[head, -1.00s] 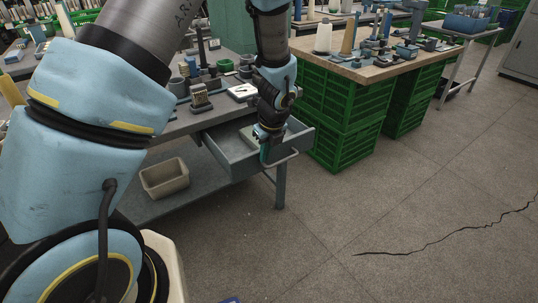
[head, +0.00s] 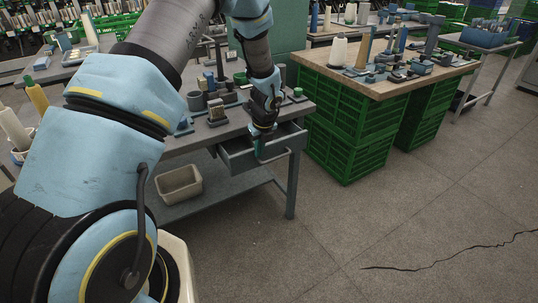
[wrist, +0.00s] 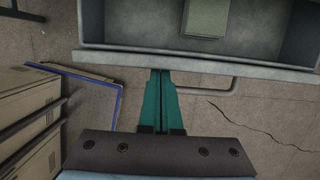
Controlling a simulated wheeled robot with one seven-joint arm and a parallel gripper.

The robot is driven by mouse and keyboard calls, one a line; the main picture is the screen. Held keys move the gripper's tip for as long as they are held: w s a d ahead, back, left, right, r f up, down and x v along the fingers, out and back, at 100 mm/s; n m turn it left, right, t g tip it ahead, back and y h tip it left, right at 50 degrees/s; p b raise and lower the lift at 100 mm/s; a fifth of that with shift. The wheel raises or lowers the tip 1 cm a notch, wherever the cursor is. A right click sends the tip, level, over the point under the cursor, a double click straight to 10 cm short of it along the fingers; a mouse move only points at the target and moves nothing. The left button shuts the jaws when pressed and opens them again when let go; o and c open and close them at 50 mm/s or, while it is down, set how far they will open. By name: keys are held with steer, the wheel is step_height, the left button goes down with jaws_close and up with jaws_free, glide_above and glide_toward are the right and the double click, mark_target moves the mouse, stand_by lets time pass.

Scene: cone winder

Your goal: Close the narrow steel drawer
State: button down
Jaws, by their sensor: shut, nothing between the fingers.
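The narrow steel drawer (head: 236,158) sticks partly out from under the grey workbench in the head view. In the wrist view its front panel (wrist: 250,67) crosses the top, and a green block-like thing (wrist: 206,17) lies inside. The bar handle (wrist: 218,91) shows on the outer side of the front. My gripper (wrist: 161,74) is shut and empty. Its teal fingertips are at the outer face of the drawer front, beside the left part of the handle; whether they touch is hard to tell. In the head view, my gripper (head: 259,155) is at the drawer front.
The grey workbench (head: 190,143) carries small tools and holders. A beige bin (head: 178,186) sits on its lower shelf. Green crates (head: 345,135) under a wooden-topped table stand to the right of the drawer. The floor (head: 330,235) in front is open, with a long crack.

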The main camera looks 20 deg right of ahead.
steer(key=w+p, duration=0.1)
steer(key=w, duration=0.2)
steer(key=w+a, duration=0.1)
steer(key=w, duration=0.3)
steer(key=shift+a+p, duration=0.15)
steer(key=shift+p, duration=0.25)
steer(key=shift+s, duration=0.1)
